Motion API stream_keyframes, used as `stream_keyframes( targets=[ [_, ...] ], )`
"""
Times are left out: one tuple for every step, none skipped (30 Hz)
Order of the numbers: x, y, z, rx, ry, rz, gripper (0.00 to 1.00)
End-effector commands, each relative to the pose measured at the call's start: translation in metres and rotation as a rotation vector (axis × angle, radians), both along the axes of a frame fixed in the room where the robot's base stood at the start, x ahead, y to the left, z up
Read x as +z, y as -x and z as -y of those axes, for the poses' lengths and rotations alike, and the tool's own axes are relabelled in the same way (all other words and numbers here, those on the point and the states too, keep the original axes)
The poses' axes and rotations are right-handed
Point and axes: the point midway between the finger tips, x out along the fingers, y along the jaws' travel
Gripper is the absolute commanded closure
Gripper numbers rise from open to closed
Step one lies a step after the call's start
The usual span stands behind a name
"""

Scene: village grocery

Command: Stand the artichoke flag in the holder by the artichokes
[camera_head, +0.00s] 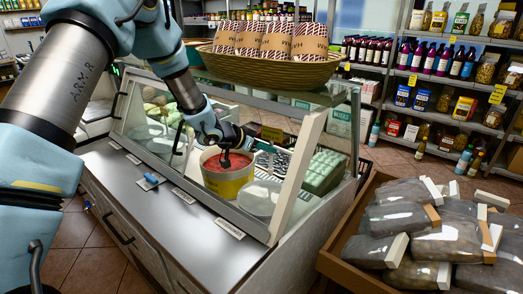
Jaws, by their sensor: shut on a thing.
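I cannot tell whether the fingers touch the red contents. No flag holder can be made out for sure. Pale green goods (157,98) lie at the case's left end, and a green ribbed tray (324,172) at its right; I cannot tell which are artichokes.
A pale round lid or dish (260,198) is right of the tub. A small blue object (152,178) lies on the steel counter (185,220). A wicker basket (270,68) of patterned packs stands on the case. A wooden crate (345,262) of bags is front right.

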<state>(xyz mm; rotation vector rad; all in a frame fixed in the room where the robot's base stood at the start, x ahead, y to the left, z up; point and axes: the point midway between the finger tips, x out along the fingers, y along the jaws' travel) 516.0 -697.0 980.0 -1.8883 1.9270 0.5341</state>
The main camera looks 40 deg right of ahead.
Motion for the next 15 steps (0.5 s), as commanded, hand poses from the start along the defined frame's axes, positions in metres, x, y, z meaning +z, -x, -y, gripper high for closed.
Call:
stream_keyframes(
  targets=[
    [-0.005,0.003,0.004,-0.002,0.001,0.001,1.00],
    [-0.006,0.005,0.006,-0.002,0.001,0.001,1.00],
    [-0.008,0.006,0.008,-0.002,0.002,0.001,1.00],
    [-0.009,0.008,0.010,-0.001,0.002,0.000,1.00],
    [-0.010,0.009,0.012,-0.001,0.002,0.000,1.00],
    [-0.011,0.011,0.014,-0.001,0.002,0.000,1.00],
    [-0.012,0.012,0.016,-0.002,0.002,0.001,1.00],
    [-0.013,0.014,0.018,-0.002,0.002,0.001,1.00],
    [-0.015,0.016,0.021,-0.002,0.002,0.001,1.00],
    [-0.016,0.017,0.023,-0.002,0.001,0.001,1.00],
    [-0.017,0.018,0.024,-0.002,0.001,0.001,1.00],
    [-0.018,0.020,0.027,-0.001,0.002,0.001,1.00],
    [-0.019,0.021,0.029,-0.001,0.002,0.000,1.00],
    [-0.021,0.023,0.031,-0.001,0.002,0.000,1.00],
    [-0.022,0.025,0.033,-0.001,0.002,0.000,1.00]
  ],
)
